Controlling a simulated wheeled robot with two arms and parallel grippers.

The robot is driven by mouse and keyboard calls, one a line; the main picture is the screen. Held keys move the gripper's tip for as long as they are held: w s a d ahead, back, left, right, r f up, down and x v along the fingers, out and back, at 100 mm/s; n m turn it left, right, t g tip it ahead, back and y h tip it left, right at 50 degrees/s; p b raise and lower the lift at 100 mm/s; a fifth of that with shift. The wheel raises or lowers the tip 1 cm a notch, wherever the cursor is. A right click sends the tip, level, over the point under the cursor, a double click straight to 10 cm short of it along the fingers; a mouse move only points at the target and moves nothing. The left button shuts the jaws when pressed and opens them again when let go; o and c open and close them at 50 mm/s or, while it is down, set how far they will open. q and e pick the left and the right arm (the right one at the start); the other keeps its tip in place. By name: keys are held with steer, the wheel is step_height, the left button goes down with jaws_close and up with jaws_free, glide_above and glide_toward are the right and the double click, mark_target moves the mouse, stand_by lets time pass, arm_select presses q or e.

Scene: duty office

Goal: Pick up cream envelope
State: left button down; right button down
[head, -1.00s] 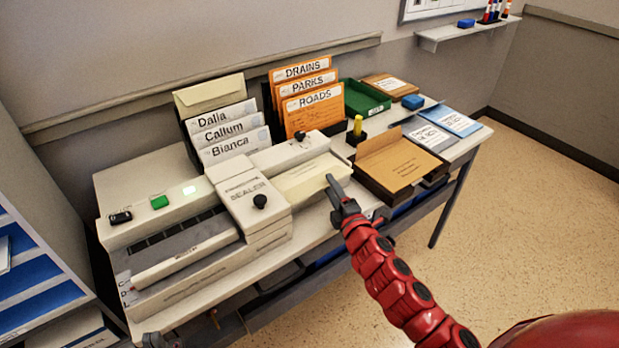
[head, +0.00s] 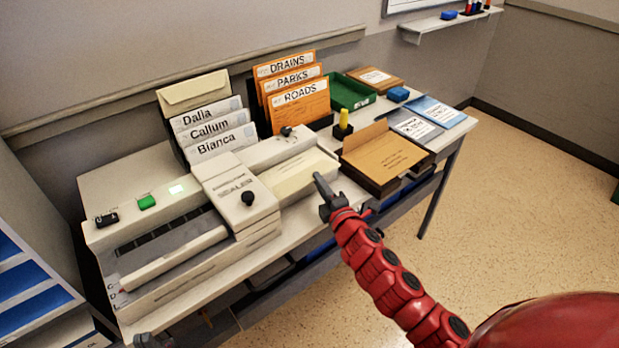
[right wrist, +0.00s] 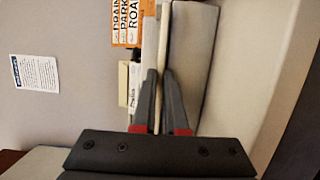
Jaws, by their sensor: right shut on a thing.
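The cream envelope (head: 293,172) lies at the right end of the white sealer (head: 160,215) on the table. My right gripper (head: 322,186) is at its front right edge. In the right wrist view my right gripper (right wrist: 158,100) is shut on the envelope's pale edge (right wrist: 161,60), which runs away from the fingers beside a pale block. Another cream envelope (head: 193,92) stands at the back of the rack, behind cards marked Dalla, Callum and Bianca. My left gripper (head: 146,340) barely shows at the bottom left edge; its fingers cannot be made out.
An open brown box (head: 385,185) sits right of the sealer, near my right gripper. Behind are orange folders (head: 300,98), a yellow-topped stamp (head: 343,122) and a green tray (head: 352,97). Blue-edged cards (head: 437,110) lie at the right. Blue shelving (head: 30,275) stands left.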

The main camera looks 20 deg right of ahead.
step_height(320, 180, up, 18)
steer(key=p, duration=1.5)
